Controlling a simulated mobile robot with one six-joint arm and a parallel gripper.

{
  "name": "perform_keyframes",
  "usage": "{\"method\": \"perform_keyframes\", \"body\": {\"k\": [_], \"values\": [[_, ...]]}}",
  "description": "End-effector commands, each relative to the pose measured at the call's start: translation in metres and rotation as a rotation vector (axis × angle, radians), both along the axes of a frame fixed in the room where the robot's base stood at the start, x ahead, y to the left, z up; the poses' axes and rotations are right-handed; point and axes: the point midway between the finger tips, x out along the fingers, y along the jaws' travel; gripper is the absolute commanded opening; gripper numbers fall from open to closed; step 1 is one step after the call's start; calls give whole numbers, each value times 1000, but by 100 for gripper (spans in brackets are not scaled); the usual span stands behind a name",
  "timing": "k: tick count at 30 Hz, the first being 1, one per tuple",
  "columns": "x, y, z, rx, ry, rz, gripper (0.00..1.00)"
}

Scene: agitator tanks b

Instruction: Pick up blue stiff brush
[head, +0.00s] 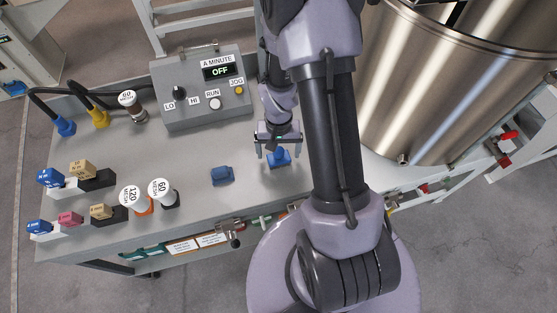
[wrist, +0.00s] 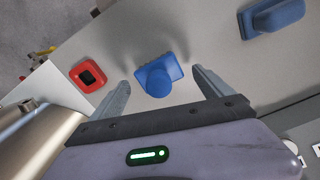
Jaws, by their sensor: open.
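A blue brush-like piece (head: 279,159) with a round knob and a ridged-edged base sits on the grey bench top, below my gripper (head: 280,153). In the wrist view the blue piece (wrist: 158,76) lies between the two spread fingers of my gripper (wrist: 160,78), nearer the left finger. The fingers are open and hold nothing; I see no contact with the piece. A second blue piece (head: 221,175), a block with a raised grip, lies to the left on the bench; it also shows at upper right in the wrist view (wrist: 272,17). Bristles are not clearly visible on either.
A grey control box (head: 205,90) stands at the back. White-capped jars (head: 161,193) and small labelled blocks (head: 70,219) are at left. A red square piece (wrist: 88,76) with a dark centre lies near the left finger. A steel tank (head: 440,80) stands right.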

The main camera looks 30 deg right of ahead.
Motion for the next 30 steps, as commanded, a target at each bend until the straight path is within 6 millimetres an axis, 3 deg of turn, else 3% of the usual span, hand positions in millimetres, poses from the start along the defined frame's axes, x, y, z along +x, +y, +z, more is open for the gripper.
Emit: {"method": "perform_keyframes", "body": {"k": [1, 3, 11, 21, 28, 29, 30], "values": [[-2, 0, -14, 1, 2, 0, 90], [-1, 0, -23, 0, 0, 1, 90], [-1, 0, -26, -1, -1, 1, 90], [-1, 0, -25, -1, -1, 1, 23], [-1, 0, -25, -1, -1, 1, 23], [-1, 0, -24, -1, -1, 1, 15], [-1, 0, -22, -1, -1, 1, 15]]}}
